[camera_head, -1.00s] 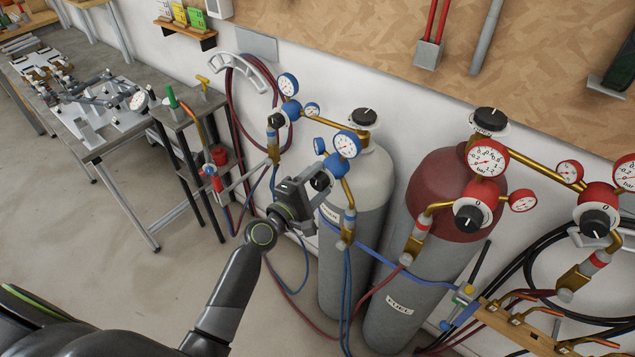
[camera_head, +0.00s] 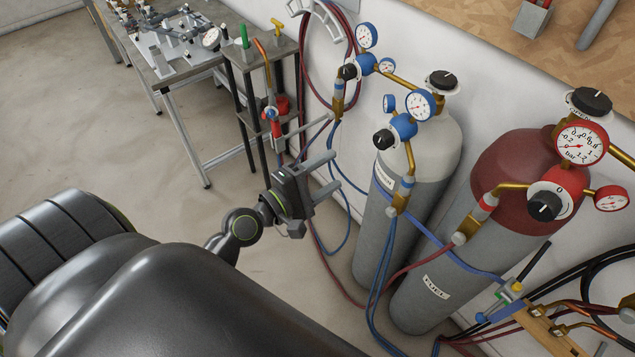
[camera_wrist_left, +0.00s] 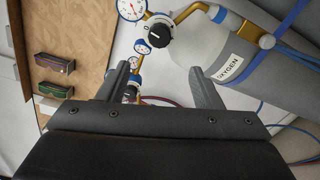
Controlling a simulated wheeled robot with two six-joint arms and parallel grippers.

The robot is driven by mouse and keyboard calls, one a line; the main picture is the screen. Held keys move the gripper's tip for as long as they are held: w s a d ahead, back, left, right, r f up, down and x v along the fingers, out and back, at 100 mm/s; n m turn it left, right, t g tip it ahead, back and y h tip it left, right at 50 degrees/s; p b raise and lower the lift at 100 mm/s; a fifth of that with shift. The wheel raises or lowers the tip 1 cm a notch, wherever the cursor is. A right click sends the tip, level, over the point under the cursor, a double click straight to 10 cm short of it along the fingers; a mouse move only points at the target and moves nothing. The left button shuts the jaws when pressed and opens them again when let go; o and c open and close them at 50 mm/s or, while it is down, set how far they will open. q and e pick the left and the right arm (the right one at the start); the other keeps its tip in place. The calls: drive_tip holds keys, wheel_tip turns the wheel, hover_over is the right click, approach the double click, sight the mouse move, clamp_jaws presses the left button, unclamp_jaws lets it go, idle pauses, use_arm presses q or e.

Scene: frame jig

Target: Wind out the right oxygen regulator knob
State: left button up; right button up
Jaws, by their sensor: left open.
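The right oxygen regulator (camera_head: 403,125) is blue with two white dials and sits by the pale-topped oxygen cylinder (camera_head: 432,150). Its black knob (camera_head: 383,139) faces left toward my arm. My left gripper (camera_head: 336,170) is open and empty, left of and below the knob, with a clear gap between them. In the left wrist view the knob (camera_wrist_left: 160,32) shows beyond and above the open fingers (camera_wrist_left: 165,80), touching neither. The knob's white pointer mark is visible there. My right gripper is not in view.
The left oxygen regulator (camera_head: 356,68) stands farther back by the wall. A red-topped fuel cylinder (camera_head: 515,175) with a red regulator (camera_head: 556,190) is at right. Blue hoses (camera_head: 385,270) hang in front of the cylinders. A torch stand (camera_head: 262,60) is behind the gripper.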

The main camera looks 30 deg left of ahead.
use_arm(q)
drive_tip(key=shift+v, duration=1.05)
drive_tip(key=s+a+f+m+g+y+b, duration=0.1)
drive_tip(key=s+a+f+m+g+y, duration=0.15)
drive_tip(key=f, duration=1.05)
drive_tip(key=s+a+f+m+g+y+b, duration=0.1)
drive_tip(key=s+a+f+m+g, duration=0.15)
drive_tip(key=f, duration=1.05)
drive_tip(key=s+a+f+m+g+y+b, duration=0.1)
drive_tip(key=s+a+f+m+g+y, duration=0.15)
drive_tip(key=f, duration=0.95)
drive_tip(key=s+f+m+g+b, duration=0.1)
drive_tip(key=s+f+m+g, duration=0.3)
drive_tip(key=s+f, duration=0.6)
drive_tip(key=s+f+m+g+y+b, duration=0.1)
drive_tip(key=s+f+m+g, duration=0.3)
drive_tip(key=s+f, duration=0.6)
drive_tip(key=s+m, duration=0.1)
drive_tip(key=s, duration=0.5)
drive_tip(key=shift+s+d+f+b, duration=0.3)
drive_tip(key=shift+s+d, duration=0.1)
